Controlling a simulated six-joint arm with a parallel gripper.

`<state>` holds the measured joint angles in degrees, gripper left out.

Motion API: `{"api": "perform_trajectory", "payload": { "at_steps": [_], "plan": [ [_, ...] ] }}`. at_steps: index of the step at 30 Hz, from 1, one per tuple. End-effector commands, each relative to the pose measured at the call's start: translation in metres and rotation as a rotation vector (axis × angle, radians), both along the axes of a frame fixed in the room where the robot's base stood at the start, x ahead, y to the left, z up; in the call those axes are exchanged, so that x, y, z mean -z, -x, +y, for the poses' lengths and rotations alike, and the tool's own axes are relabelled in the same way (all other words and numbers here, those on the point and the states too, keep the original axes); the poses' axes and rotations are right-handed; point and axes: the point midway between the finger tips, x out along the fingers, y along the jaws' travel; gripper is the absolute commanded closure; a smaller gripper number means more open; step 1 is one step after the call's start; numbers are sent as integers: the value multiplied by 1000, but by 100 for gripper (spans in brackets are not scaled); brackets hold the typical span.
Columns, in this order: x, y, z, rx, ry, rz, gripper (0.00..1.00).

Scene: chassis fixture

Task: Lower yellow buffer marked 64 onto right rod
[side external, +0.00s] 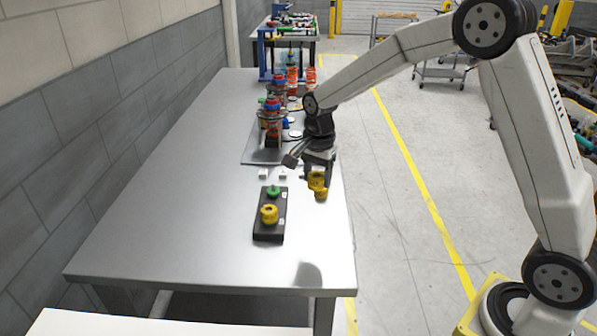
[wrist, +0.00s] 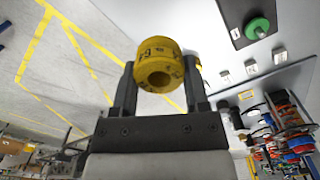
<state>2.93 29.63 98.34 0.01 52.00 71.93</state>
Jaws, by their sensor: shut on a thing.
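My gripper (side external: 317,172) is shut on a yellow buffer (side external: 319,187), held in the air at the right edge of the table. In the wrist view the buffer (wrist: 160,52) sits between the fingertips (wrist: 160,68), its round hole facing the camera. A black base (side external: 267,232) lies on the table, left of and apart from the held buffer. It carries another yellow buffer (side external: 269,214) at the near end and a green piece (side external: 273,191) at the far end. I cannot make out a bare rod.
The metal table (side external: 180,200) is clear left of and in front of the base. Small white blocks (side external: 263,174) lie behind the base. Beyond them a grey plate (side external: 255,150) holds stacked red, blue and green parts (side external: 271,120).

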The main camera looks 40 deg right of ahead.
Motion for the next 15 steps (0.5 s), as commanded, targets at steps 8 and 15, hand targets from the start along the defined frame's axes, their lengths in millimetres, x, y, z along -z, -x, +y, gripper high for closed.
{"api": "perform_trajectory", "payload": {
  "at_steps": [8,15],
  "plan": [
    [3,-47,-1,0,0,0,99],
    [7,-83,-2,0,0,1,99]
  ]
}}
